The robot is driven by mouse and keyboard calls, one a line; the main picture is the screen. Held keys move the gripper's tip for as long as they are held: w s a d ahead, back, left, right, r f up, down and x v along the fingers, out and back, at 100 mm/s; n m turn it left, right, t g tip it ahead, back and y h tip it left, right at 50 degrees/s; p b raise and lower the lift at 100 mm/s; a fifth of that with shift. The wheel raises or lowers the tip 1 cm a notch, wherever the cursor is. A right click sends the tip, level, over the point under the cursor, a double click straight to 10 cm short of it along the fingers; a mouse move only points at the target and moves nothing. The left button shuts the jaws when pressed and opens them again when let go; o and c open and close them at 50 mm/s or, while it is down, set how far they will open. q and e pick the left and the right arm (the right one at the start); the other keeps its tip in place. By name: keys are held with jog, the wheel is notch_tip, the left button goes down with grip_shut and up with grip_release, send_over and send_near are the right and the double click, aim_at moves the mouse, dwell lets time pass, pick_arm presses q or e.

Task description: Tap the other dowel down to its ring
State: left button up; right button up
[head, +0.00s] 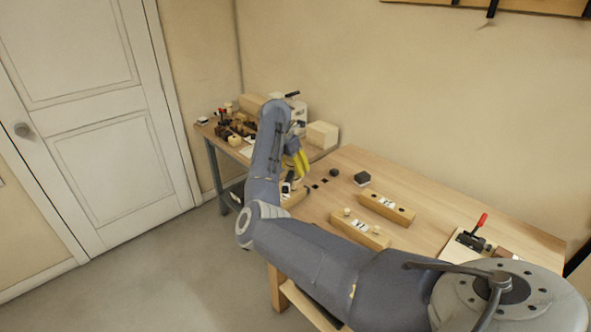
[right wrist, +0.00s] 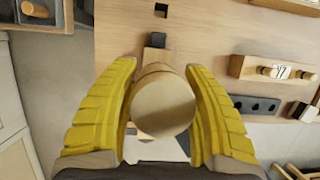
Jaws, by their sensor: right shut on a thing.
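My right gripper (head: 297,162) has yellow fingers and is above the left part of the bench. In the right wrist view the fingers (right wrist: 163,110) are closed around a round, pale wooden piece (right wrist: 164,108), with its flat round face toward the camera. It looks like a mallet, but its full shape is hidden. A wooden block with a white label (head: 360,228) stands to the right of the gripper, apart from it. Two light dowels, one left (head: 347,212) and one right (head: 376,230), stand in that block. Their rings are too small to make out. My left gripper is not in view.
A second labelled block (head: 387,208) with dark holes lies behind the first. A dark small block (head: 362,179) and a round black piece (head: 334,172) are near the back edge. A red-handled clamp (head: 475,234) is at right. A cluttered side table (head: 232,130) stands left.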

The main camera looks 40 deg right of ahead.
jog(key=shift+f, duration=1.45)
jog(key=shift+r, duration=1.05)
jog(key=shift+r, duration=0.15)
jog(key=shift+r, duration=0.1)
